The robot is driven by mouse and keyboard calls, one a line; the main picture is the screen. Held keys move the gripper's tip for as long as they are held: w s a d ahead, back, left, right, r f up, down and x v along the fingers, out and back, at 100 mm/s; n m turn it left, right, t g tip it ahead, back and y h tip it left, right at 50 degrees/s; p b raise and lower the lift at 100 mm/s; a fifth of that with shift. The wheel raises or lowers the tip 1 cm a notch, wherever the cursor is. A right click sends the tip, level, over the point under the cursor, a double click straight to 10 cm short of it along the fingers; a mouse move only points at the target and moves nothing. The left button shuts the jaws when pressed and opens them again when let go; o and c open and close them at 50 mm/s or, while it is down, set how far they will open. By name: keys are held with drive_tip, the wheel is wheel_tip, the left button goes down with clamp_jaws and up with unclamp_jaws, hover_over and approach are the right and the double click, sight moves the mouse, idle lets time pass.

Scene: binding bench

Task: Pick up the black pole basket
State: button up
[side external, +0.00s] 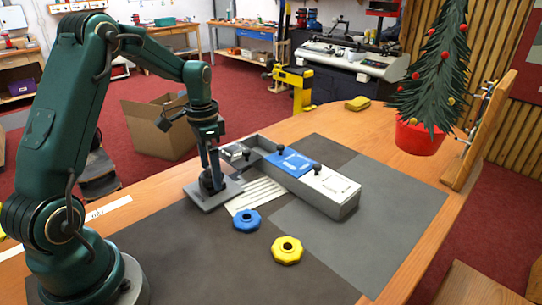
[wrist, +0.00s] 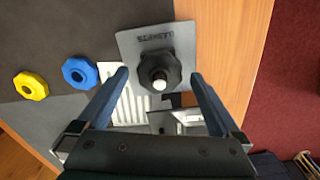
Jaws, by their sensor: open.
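The black pole basket (wrist: 158,72) is a dark, many-sided piece around a pale pin on a grey plate (wrist: 128,40) with lettering, in the wrist view. In the side view the dark basket (side external: 208,183) sits low on the plate (side external: 212,198), partly hidden by my fingers. My gripper (wrist: 159,74) is open, with one finger on each side of the basket and a visible gap on both sides. In the side view my gripper (side external: 211,174) points down over the plate. I cannot tell the exact height of the fingertips against the basket.
A blue knob-shaped ring (side external: 246,220) and a yellow one (side external: 287,250) lie on the dark mat. A long grey box (side external: 335,207) with white and blue lids stands close to the plate, beside a pale slotted sheet (side external: 256,196). The mat's right part (side external: 370,235) is clear.

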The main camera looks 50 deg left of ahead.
drive_tip(key=shift+f, duration=0.15)
drive_tip(key=c, duration=1.3)
